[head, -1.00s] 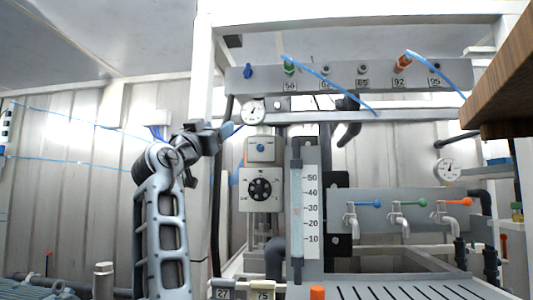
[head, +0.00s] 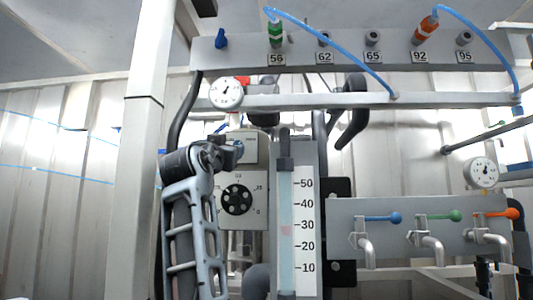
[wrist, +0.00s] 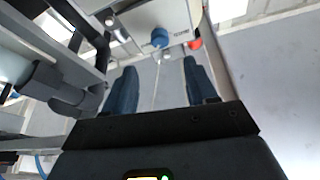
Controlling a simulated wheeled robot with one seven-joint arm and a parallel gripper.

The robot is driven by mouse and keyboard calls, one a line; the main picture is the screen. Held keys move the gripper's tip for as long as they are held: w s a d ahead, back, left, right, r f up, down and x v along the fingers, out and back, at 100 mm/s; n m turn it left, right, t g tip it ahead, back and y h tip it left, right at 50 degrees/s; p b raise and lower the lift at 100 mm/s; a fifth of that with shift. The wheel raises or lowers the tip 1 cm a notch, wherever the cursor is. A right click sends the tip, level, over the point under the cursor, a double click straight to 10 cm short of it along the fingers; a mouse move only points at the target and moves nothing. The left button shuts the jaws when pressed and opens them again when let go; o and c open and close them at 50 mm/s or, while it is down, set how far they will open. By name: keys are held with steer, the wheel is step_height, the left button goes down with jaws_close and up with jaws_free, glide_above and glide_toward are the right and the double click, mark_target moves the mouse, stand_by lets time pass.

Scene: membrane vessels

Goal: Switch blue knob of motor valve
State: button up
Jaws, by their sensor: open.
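The motor valve is a grey box (head: 253,182) with a black round dial (head: 237,200) on its front, near the middle of the head view. In the wrist view a blue knob (wrist: 160,38) sticks out from a pale box (wrist: 152,17). My gripper (wrist: 160,66) is open and empty. The knob lies beyond the fingertips, in line with the gap between the fingers, and is not between them. In the head view my gripper (head: 228,156) is in front of the upper left of the valve box, and I cannot clearly make out the knob there.
A level gauge (head: 305,225) stands right of the valve. A panel with blue (head: 383,218), green (head: 440,216) and orange (head: 498,213) tap handles is further right. A white post (head: 143,150) rises on the left. A red part (wrist: 195,44) is beside the blue knob.

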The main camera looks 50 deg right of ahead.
steer(key=p+x, duration=0.3)
steer(key=x, duration=0.5)
steer(key=shift+w+d+t, duration=0.3)
steer(key=shift+d, duration=0.05)
steer(key=c, duration=1.1)
